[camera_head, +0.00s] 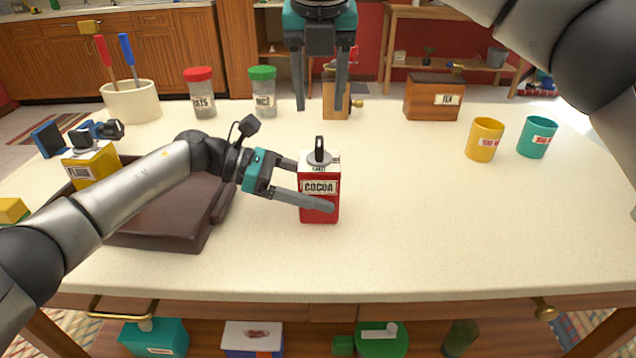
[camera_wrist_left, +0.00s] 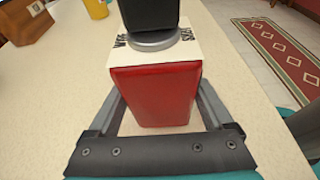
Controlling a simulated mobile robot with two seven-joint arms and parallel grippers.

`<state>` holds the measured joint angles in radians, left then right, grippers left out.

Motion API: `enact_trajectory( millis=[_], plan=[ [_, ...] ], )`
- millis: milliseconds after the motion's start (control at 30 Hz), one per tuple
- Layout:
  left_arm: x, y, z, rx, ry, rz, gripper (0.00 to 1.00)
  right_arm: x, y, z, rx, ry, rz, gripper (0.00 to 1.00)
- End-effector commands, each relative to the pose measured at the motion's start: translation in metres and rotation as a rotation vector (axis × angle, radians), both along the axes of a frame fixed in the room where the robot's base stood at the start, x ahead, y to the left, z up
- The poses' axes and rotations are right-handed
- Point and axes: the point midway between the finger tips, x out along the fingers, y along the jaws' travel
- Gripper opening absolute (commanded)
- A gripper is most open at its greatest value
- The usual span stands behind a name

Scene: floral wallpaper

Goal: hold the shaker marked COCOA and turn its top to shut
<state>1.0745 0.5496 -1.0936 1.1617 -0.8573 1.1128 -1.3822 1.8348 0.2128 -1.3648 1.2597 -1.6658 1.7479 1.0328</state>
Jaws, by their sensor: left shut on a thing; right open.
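The red shaker marked COCOA (camera_head: 319,207) stands upright on the pale counter. It has a white upper face and a grey round top with a black upright grip (camera_head: 320,150). My left gripper (camera_head: 310,187) comes in from the left and is shut on the shaker's body, one finger on either side. In the left wrist view the red body (camera_wrist_left: 155,95) sits between the two fingers, with the grey disc and black grip (camera_wrist_left: 150,18) above it. My right gripper (camera_head: 322,104) is open and empty, pointing down above and behind the shaker.
A brown tray (camera_head: 160,237) lies at the left, with a yellow FLOUR box (camera_head: 92,167) by it. Jars with red (camera_head: 200,95) and green (camera_head: 262,92) lids stand behind. A yellow cup (camera_head: 485,140) and a teal cup (camera_head: 537,138) stand at the right. The right front counter is clear.

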Motion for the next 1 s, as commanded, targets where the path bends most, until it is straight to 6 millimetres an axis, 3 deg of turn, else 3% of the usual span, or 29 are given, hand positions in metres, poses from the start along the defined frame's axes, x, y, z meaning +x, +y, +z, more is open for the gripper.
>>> enact_trajectory(
  millis=[200, 233, 367, 667, 767, 1000],
  plan=[
    [0.000, 0.000, 0.000, 0.000, 0.000, 0.000, 0.31, 0.000, 0.000, 0.001, 0.000, 0.000, 0.001, 0.52],
    [0.000, 0.000, 0.000, 0.000, 0.000, 0.000, 0.86, 0.000, 0.000, 0.001, 0.000, 0.001, 0.001, 0.52],
    [0.000, 0.000, 0.000, 0.000, 0.000, 0.000, 1.00, 0.000, 0.000, 0.000, 0.000, 0.000, 0.000, 0.52],
    [0.000, 0.004, 0.001, 0.000, 0.000, 0.001, 1.00, 0.000, 0.000, 0.000, 0.000, 0.001, 0.000, 0.52],
    [0.001, 0.015, 0.005, 0.001, 0.000, 0.004, 1.00, 0.000, 0.000, 0.000, 0.000, 0.001, 0.000, 0.52],
    [0.002, 0.062, 0.022, 0.001, -0.001, 0.005, 1.00, 0.000, 0.000, 0.000, 0.000, 0.001, 0.000, 0.52]
  ],
)
